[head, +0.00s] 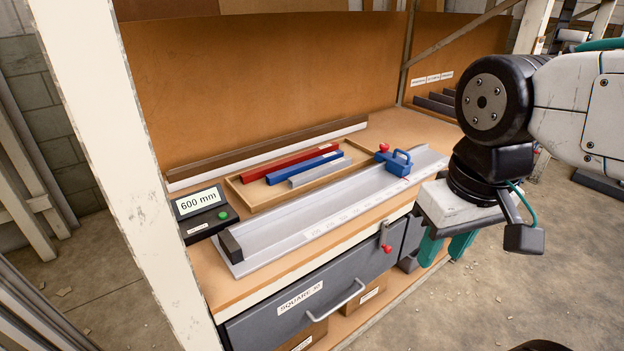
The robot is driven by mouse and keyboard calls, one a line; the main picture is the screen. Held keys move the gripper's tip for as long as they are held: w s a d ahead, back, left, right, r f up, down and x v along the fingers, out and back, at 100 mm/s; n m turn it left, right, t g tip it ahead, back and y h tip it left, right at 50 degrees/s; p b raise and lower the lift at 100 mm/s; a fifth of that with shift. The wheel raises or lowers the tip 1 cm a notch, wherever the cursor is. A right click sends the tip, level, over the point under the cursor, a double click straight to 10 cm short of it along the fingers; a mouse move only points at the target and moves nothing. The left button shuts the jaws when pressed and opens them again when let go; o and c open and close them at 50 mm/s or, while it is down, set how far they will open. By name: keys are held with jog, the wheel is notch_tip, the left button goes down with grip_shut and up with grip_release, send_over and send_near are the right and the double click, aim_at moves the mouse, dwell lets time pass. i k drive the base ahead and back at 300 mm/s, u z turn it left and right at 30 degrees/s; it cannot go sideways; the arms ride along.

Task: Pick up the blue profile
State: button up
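The blue profile (303,168) lies in a shallow wooden tray (262,204) on the bench, between a longer red profile (290,163) behind it and a shorter grey profile (319,172) in front. My gripper (446,253) hangs to the right of the bench's front edge, well apart from the tray. Its two green fingers point down with a gap between them, and I see nothing held there.
A long metal rail (310,217) with a scale lies in front of the tray. A blue stop block with red knobs (396,162) sits on it. A display reading 600 mm (202,210) stands at the left. A white post (110,150) rises in the left foreground.

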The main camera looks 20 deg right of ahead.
aim_at(277, 177)
jog(key=k, duration=0.85)
jog(key=z, duration=0.7)
jog(key=i, duration=0.75)
jog(key=z, duration=0.35)
jog(key=i, duration=1.3)
jog(key=u, duration=1.15)
jog(key=i, duration=0.45)
jog(key=u, duration=0.6)
